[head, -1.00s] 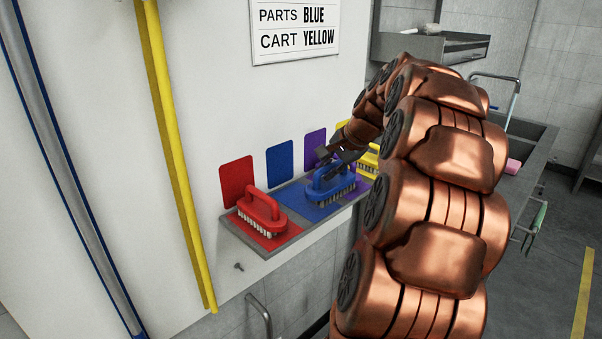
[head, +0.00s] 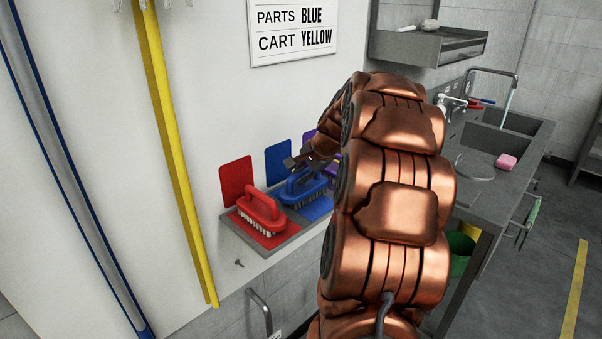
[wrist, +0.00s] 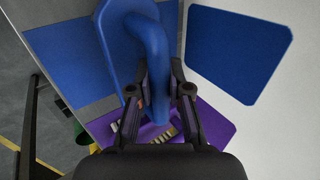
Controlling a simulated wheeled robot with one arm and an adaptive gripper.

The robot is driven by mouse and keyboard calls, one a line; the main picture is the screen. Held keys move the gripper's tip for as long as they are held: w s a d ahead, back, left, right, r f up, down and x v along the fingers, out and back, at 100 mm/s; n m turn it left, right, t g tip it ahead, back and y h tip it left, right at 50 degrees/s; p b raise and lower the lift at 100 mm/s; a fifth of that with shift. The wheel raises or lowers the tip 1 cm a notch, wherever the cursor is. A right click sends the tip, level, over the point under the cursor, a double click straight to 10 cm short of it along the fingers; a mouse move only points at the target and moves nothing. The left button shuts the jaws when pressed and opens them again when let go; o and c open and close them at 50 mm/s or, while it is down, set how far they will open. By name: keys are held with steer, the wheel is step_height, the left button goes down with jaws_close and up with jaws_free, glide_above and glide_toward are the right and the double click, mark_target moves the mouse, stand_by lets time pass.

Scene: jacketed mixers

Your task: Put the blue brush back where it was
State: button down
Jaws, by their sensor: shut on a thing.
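The blue brush (head: 303,189) is at the wall shelf, over the left part of the blue shelf square (head: 318,208), close beside the red brush. My gripper (head: 296,161) is shut on its handle. In the wrist view the blue brush (wrist: 150,38) lies between the fingers of my gripper (wrist: 160,68). I cannot tell whether its bristles touch the shelf. A blue wall panel (head: 278,160) is behind it. The wrist view also shows the blue shelf square (wrist: 62,55) and the blue wall panel (wrist: 238,52).
The red brush (head: 262,206) stands on a red square, below a red wall panel (head: 236,181). A purple square (wrist: 212,122) adjoins the blue one. My arm hides the shelf's right end. A yellow pole (head: 170,140) hangs left; a sink counter (head: 500,165) stands right.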

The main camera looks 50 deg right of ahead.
steer(key=shift+f, duration=0.2)
steer(key=c, duration=1.1)
jaws_free()
steer(key=shift+r, duration=0.15)
steer(key=b+v, duration=0.3)
steer(key=v, duration=0.9)
steer(key=s+a+f+n+g+y, duration=0.15)
steer(key=a+f+n, duration=0.25)
steer(key=a, duration=0.8)
steer(key=s+a+f+n+g+y, duration=0.15)
steer(key=a+f+n, duration=0.25)
steer(key=a, duration=0.9)
steer(key=s+a+f+n+g+h, duration=0.1)
steer(key=s+a+f+n, duration=0.4)
steer(key=s, duration=0.5)
steer(key=s+a+f+n+g+h, duration=0.1)
steer(key=s+a+f+n+g, duration=0.3)
steer(key=s+a, duration=0.3)
steer(key=s+f+n, duration=0.1)
steer(key=s, duration=0.2)
steer(key=shift+s+a+f+g+h, duration=0.15)
steer(key=shift+s+f+g+h, duration=0.15)
steer(key=shift+s+h, duration=0.1)
